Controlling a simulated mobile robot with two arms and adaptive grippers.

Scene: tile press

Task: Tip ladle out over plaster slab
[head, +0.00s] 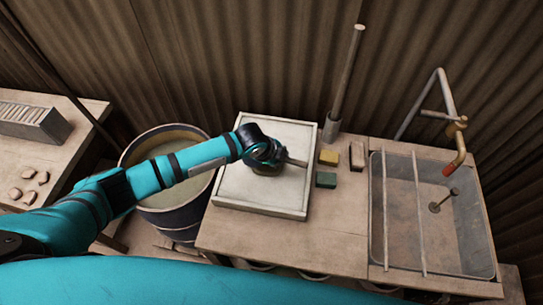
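The plaster slab (240,190) is a pale square block with a thin raised rim, lying flat on the wooden bench. My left arm reaches in from the left across the tub, and my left gripper (268,164) is over the slab's upper right part. A short light-brown stick (297,162) shows at the gripper's right side and may be the ladle's handle. The ladle's bowl cannot be made out. My wrist hides the fingers, so their closing is unclear. My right gripper is not in view.
A dark tub (178,222) of greyish liquid stands left of the slab. Yellow (329,157) and green (326,180) blocks and a brush-like block (357,155) sit to its right. A pole (345,85) stands behind. A sink (440,215) with tap is at right.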

